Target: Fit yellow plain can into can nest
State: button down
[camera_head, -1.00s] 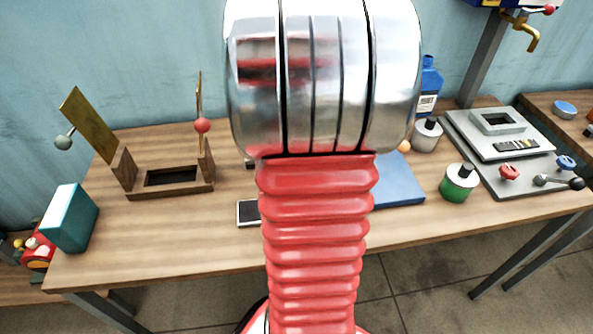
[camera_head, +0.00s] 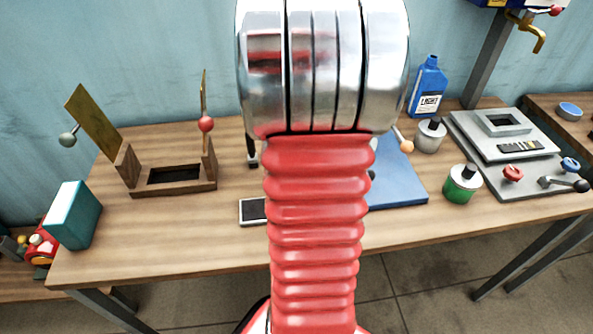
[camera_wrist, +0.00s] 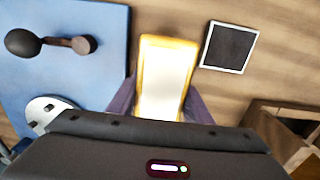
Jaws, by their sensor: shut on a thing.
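In the wrist view, the yellow plain can (camera_wrist: 165,75) is a rectangular yellow body with a bright, pale face. My gripper (camera_wrist: 160,104) is shut on it, with a purple-grey finger on each side. In the head view, my arm hides both gripper and can. A wooden holder (camera_head: 133,193) with a dark rectangular opening and two raised flaps stands on the left of the table; its edge shows in the wrist view (camera_wrist: 258,106). A grey square frame (camera_head: 487,126) sits on a plate at the right. I cannot tell which is the can nest.
A white-rimmed black pad (camera_head: 252,211) lies near the middle front. A blue mat (camera_head: 405,190) with a ball-ended piece lies right of my arm. A green can (camera_head: 463,188), a grey can (camera_head: 430,138) and a blue bottle (camera_head: 428,85) stand further right. A teal box (camera_head: 72,215) stands left.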

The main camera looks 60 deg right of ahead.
jog(key=c, duration=0.9)
grip_release()
jog(key=shift+f, duration=0.1)
notch_tip(320, 180, up, 12)
jog(key=shift+r, duration=0.15)
dwell(0.4)
